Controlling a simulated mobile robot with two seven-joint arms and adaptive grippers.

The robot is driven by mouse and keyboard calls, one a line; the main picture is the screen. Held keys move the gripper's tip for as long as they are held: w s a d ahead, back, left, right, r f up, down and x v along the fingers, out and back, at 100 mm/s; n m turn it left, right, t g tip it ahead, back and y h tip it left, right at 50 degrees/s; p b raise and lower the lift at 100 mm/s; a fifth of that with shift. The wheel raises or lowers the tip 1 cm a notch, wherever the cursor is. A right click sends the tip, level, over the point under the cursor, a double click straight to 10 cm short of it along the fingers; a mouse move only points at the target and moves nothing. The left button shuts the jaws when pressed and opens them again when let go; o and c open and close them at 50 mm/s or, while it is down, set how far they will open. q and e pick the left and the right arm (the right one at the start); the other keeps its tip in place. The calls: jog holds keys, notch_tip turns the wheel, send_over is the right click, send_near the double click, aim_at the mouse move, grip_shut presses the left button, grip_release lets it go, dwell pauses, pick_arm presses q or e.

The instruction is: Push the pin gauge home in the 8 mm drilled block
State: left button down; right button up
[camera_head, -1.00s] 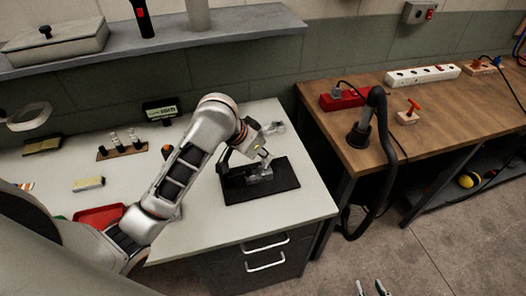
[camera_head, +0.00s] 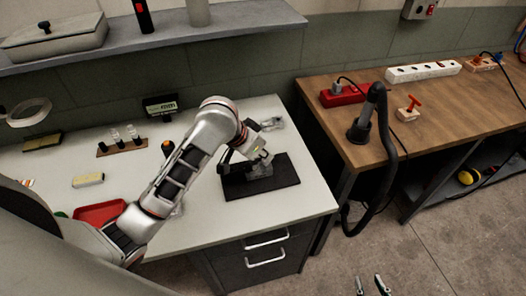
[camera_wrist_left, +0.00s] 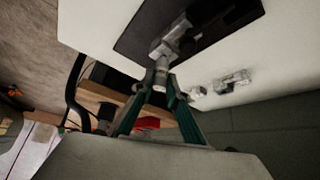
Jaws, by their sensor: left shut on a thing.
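My left gripper (camera_wrist_left: 160,90) is shut on the pin gauge (camera_wrist_left: 161,70), a short pale metal cylinder. In the left wrist view, the pin's far end meets the grey drilled block (camera_wrist_left: 166,47); I cannot tell how deep it sits. The block is on a black mat (camera_wrist_left: 132,42). In the head view, the left gripper is over the block (camera_head: 262,171) on the mat (camera_head: 286,176), and hides the pin and part of the block. My right gripper (camera_head: 371,285) shows only its two fingertips at the bottom edge, apart and empty, over the floor.
Another grey metal fixture (camera_head: 271,124) lies behind the mat. A rack with several upright pins (camera_head: 123,146) and a red tray (camera_head: 100,213) are to the left. The wooden bench (camera_head: 433,108) at right carries a black hose (camera_head: 386,135). The white bench is clear right of the mat.

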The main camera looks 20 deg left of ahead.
pick_arm(q)
jog(key=shift+f, duration=0.45)
jog(key=c, duration=1.9)
grip_release()
jog(key=shift+r, duration=0.1)
jog(key=shift+v, duration=2.4)
jog(key=shift+s, duration=0.15)
